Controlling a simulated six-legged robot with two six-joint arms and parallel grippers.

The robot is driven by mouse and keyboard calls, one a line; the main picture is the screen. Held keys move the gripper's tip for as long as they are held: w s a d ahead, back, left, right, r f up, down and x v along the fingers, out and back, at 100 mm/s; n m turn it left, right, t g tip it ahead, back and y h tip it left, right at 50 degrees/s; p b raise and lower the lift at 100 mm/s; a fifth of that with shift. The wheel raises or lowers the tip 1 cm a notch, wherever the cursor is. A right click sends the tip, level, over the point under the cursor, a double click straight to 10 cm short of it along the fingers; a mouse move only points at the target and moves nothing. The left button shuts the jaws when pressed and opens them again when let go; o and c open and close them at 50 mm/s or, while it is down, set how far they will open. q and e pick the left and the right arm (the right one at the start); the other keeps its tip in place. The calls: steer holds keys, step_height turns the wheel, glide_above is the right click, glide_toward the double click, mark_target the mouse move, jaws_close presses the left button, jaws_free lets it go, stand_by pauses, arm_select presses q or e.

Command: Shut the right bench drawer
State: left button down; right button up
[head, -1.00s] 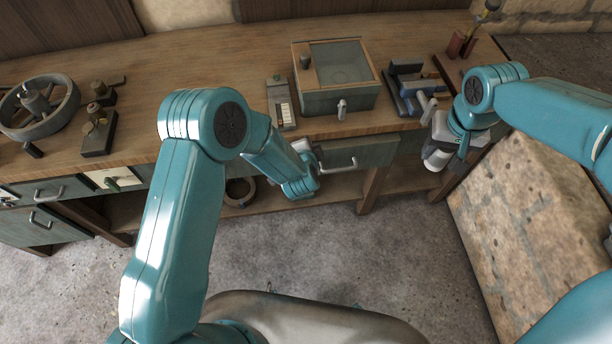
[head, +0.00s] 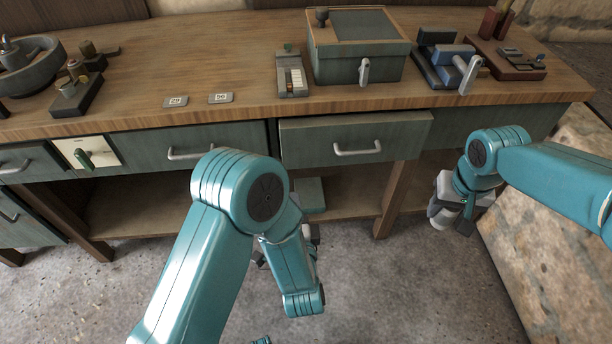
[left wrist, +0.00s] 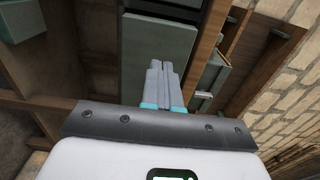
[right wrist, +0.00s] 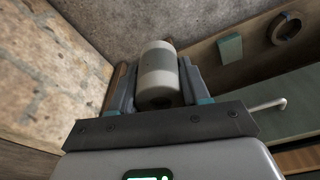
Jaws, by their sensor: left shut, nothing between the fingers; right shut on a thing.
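The right bench drawer (head: 300,143) has a grey-green front and a pale bar handle (head: 357,148). Its front stands a little out from the bench, with its top edge showing. My left gripper (left wrist: 160,85) is shut and empty, its fingers together in the left wrist view. In the head view it is mostly hidden behind my left arm, below the drawer and apart from it. My right gripper (right wrist: 150,88) is shut on a white cylinder with a grey band (right wrist: 158,62), right of the drawer and lower; the cylinder also shows in the head view (head: 441,219).
A left drawer (head: 225,140) sits beside the right one. The bench top (head: 230,60) carries a lidded box (head: 340,68), a blue vise-like tool (head: 450,62) and number tags (head: 220,98). A bench leg (head: 393,198) and a stone block (head: 545,210) stand at right.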

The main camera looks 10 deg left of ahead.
steer(key=shift+s+f, duration=0.1)
steer(key=shift+f, duration=0.1)
arm_select(q)
glide_toward(289, 151)
steer(key=x, duration=0.7)
arm_select(e)
steer(key=shift+f, duration=0.15)
